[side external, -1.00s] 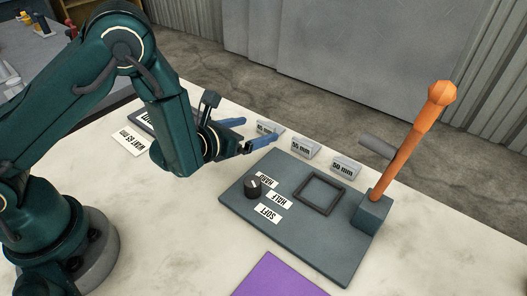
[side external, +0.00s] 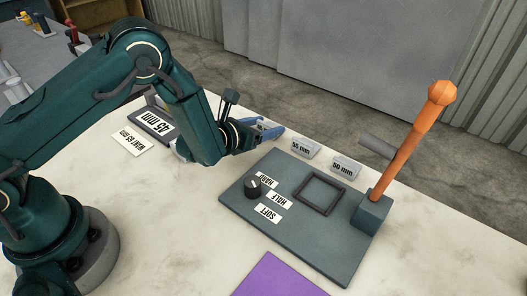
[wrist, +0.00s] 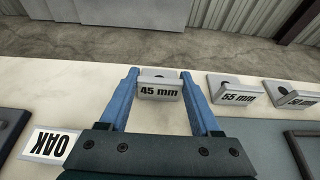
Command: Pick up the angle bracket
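Three small grey angle brackets with holes stand in a row along the table's far edge. The one labelled 45 mm (wrist: 160,91) lies between my fingers in the wrist view; in the side view it is mostly hidden by my gripper (side external: 272,131). The 55 mm bracket (side external: 305,149) and the 50 mm bracket (side external: 345,167) stand to its right; in the wrist view the 55 mm one (wrist: 236,90) is right of my fingers. My gripper is open, with blue fingers (wrist: 159,76) on either side of the 45 mm bracket. I cannot tell whether they touch it.
A dark grey plate (side external: 329,250) carries a square frame (side external: 319,209), a black knob (side external: 253,187) and an upright orange lever (side external: 407,145). A purple sheet (side external: 280,277) lies in front.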

